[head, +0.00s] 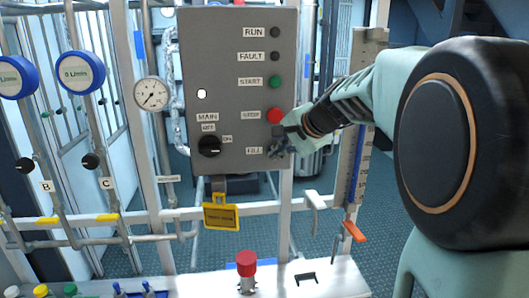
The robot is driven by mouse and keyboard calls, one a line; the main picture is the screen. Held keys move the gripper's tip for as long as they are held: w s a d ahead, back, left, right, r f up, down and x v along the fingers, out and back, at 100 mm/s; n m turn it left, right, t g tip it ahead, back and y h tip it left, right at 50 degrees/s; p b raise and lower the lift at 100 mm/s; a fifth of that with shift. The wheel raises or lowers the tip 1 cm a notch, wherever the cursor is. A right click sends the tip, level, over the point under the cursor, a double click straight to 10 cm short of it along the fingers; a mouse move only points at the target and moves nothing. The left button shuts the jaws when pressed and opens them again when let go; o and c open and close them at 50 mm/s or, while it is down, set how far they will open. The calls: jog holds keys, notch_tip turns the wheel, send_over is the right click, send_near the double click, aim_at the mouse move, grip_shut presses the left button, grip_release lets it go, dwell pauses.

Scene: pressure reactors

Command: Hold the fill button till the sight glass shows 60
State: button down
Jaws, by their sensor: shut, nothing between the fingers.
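The grey control panel (225,90) hangs at the centre, with a label reading FILL (254,151) at its lower right. My gripper (278,152) is shut and empty, its fingertips right beside that label. The fill button is hidden behind the fingers, so I cannot tell whether they touch or press it. The sight glass (358,172) is a tall, slightly tilted scale right of the panel, with a blue strip along its lower part. My arm crosses its middle, and the markings are too small to read, so the level cannot be told.
A yellow tag (221,216) hangs below. A red mushroom knob (246,264) stands on the front ledge. An orange lever (354,231) is under the sight glass.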

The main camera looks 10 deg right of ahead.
dwell(0.3)
jog(key=shift+s+b, duration=0.35)
jog(key=shift+s, duration=0.55)
jog(key=s+b, duration=0.1)
jog(key=s, duration=0.4)
jog(key=shift+r, duration=0.1)
